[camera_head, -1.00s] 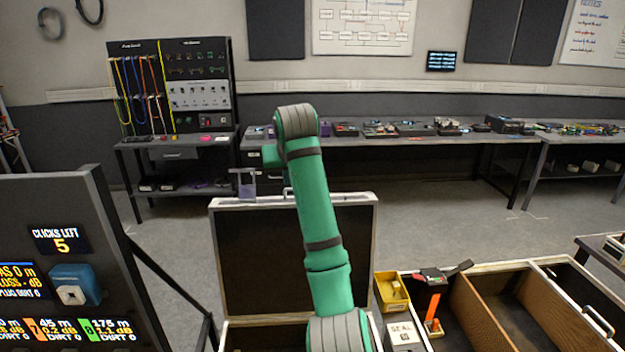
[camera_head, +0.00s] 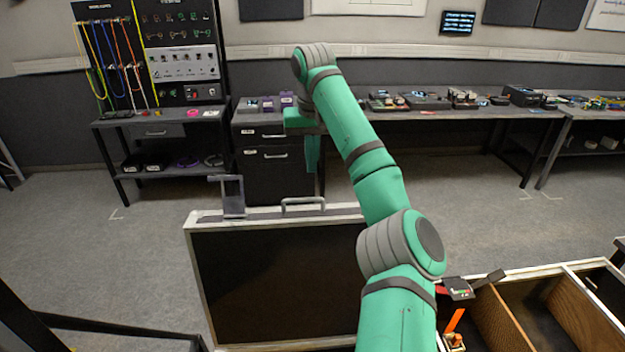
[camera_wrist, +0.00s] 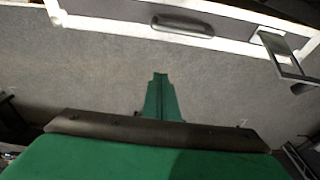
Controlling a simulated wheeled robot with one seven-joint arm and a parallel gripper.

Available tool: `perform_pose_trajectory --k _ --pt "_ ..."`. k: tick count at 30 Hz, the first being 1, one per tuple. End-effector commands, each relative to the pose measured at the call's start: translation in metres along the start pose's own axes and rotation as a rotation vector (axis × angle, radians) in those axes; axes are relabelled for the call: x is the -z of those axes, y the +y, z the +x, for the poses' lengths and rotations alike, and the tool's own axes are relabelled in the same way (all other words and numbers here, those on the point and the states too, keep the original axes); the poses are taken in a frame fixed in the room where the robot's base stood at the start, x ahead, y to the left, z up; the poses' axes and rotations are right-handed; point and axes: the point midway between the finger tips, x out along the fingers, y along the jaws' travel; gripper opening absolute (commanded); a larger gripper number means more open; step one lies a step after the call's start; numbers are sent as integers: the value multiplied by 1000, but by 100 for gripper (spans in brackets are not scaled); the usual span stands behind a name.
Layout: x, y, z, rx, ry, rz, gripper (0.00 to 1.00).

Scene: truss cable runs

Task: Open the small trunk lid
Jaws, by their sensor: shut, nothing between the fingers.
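The trunk lid (camera_head: 280,280) stands raised, its dark inner side facing me and its white rim on top. A grey handle (camera_head: 303,201) and a metal latch loop (camera_head: 232,196) sit on its top edge.
An open compartment box (camera_head: 540,310) is right of the lid, with a dark tool (camera_head: 460,288) and an orange-handled item (camera_head: 454,322) at its left edge. A dark cabinet (camera_head: 275,165) and long workbench (camera_head: 440,115) stand behind, with open floor between.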

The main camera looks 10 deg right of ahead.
Motion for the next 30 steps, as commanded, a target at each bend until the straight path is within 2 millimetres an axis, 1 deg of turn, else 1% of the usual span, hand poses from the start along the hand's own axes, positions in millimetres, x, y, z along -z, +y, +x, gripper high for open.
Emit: perform_pose_trajectory --k 5,13,19,21,25,30 --pt "0 -3 19 4 -2 -3 0" --pt "0 -12 66 5 -2 -14 0" --pt "0 -8 102 2 -1 -9 0" --pt "-8 -5 95 1 4 -8 0" --pt "-21 -3 91 1 2 -6 0" --pt "-32 -3 87 2 3 -5 0"
